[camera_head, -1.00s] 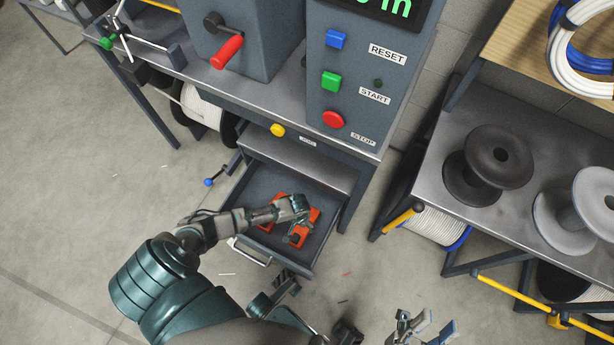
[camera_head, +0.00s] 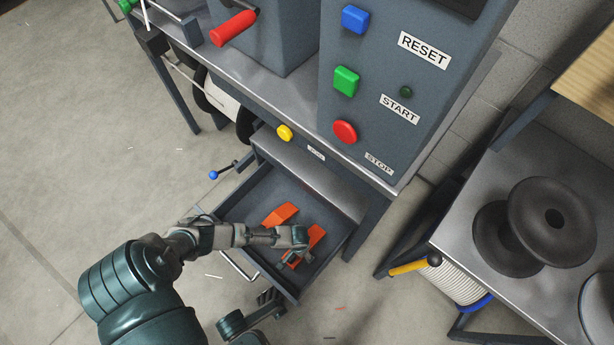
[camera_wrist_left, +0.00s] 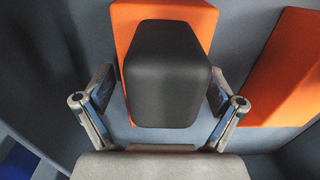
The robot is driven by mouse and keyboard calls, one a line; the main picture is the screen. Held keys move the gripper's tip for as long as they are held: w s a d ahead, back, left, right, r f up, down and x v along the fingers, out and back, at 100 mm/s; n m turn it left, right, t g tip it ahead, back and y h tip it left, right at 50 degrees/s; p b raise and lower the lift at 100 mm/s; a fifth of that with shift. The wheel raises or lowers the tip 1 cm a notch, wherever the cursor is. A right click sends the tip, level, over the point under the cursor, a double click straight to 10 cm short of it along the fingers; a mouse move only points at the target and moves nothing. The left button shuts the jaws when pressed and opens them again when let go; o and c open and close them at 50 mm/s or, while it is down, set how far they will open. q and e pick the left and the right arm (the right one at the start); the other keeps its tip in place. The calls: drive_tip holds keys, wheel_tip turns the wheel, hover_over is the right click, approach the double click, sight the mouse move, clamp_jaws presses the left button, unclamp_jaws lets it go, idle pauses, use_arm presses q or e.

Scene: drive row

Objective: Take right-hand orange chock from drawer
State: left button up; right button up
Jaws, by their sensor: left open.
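The open grey drawer (camera_head: 284,188) holds two orange chocks. The right-hand orange chock (camera_head: 316,235) is partly hidden by my left gripper (camera_head: 297,257), which reaches in from the left above its near end. The other orange chock (camera_head: 279,214) lies to its left. In the left wrist view, my left gripper (camera_wrist_left: 163,92) is open, with one finger on each side of a black block on an orange chock (camera_wrist_left: 160,9). Gaps show between fingers and block. Another orange chock (camera_wrist_left: 286,75) lies at the right there.
The drawer hangs under a steel bench with a control box (camera_head: 340,118) above it. A blue-knobbed lever (camera_head: 214,174) sticks out left of the drawer. A bench with a black spool (camera_head: 553,218) stands at the right. Floor is clear at the left.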

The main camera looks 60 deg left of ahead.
use_arm(q)
drive_tip(key=shift+w+r, duration=0.1)
drive_tip(key=shift+r, duration=0.05)
drive_tip(key=c, duration=1.6)
